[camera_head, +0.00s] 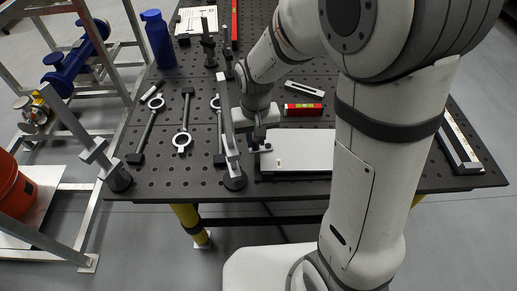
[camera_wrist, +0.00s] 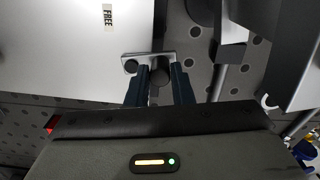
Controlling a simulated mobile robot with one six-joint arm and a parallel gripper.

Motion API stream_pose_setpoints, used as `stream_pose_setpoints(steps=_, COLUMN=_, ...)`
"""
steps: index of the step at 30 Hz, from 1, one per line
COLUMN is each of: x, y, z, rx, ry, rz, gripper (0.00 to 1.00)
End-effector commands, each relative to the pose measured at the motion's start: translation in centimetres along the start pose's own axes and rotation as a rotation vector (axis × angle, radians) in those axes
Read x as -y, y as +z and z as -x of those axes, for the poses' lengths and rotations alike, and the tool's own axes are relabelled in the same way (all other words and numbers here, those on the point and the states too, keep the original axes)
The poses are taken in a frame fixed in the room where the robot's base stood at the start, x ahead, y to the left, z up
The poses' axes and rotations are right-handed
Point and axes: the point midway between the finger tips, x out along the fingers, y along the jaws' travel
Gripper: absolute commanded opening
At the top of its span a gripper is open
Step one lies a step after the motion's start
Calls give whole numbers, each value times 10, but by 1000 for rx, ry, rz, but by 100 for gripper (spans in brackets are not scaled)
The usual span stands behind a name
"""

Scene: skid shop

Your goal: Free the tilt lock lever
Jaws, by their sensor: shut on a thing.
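A white plate (camera_head: 303,148) lies near the front edge of the black perforated table. It also shows in the wrist view (camera_wrist: 60,45), with a FREE label (camera_wrist: 108,17). The tilt lock lever (camera_wrist: 147,57) appears as a small grey metal bar with a dark round knob at the plate's edge, below the label. My gripper (camera_wrist: 161,78) is shut on the knob, one dark finger on each side. In the head view my gripper (camera_head: 261,136) is at the plate's left edge, and the lever there is too small to make out.
A grey upright bar (camera_head: 229,130) stands just left of my gripper. Ring-ended wrenches (camera_head: 183,125) lie farther left, and a blue bottle (camera_head: 158,40) stands at the back left. A red level (camera_head: 304,109) lies behind the plate. My arm hides the table's right middle.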

Motion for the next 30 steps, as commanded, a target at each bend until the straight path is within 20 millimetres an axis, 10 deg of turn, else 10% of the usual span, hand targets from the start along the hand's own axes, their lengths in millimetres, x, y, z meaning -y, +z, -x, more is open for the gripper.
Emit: stream_pose_setpoints(steps=30, x=-5, y=15, z=-1, rx=2, ry=1, rz=-1, gripper=12)
